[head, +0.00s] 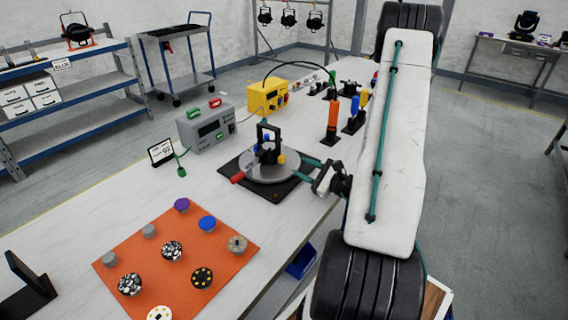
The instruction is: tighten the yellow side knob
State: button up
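The yellow side knob (281,159) sits low on the right side of a black yoke-like fixture (267,142). The fixture stands on a round grey turntable (262,178), which rests on a black base plate (246,190) and has a red handle (238,177) at its left. My gripper (306,169) is to the right of the knob, at the plate's right edge. Its two dark fingers point left and stand apart, with nothing seen between them. The fingertips look a short way from the knob; the exact distance is hard to tell.
An orange mat (135,247) with several knobs and discs lies on the front of the white table (105,205). A grey meter box (205,127), a yellow box (268,96) and an orange upright tool (334,113) stand behind the turntable. A small display sign (161,152) is at the left.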

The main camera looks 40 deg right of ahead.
aim_at(283, 159)
jog(key=w, duration=0.4)
jog(key=w+a, duration=0.1)
jog(key=w, duration=0.1)
jog(key=shift+w, duration=0.4)
jog(key=c, duration=0.7)
jog(key=shift+a, duration=0.2)
jog(key=shift+d, duration=0.1)
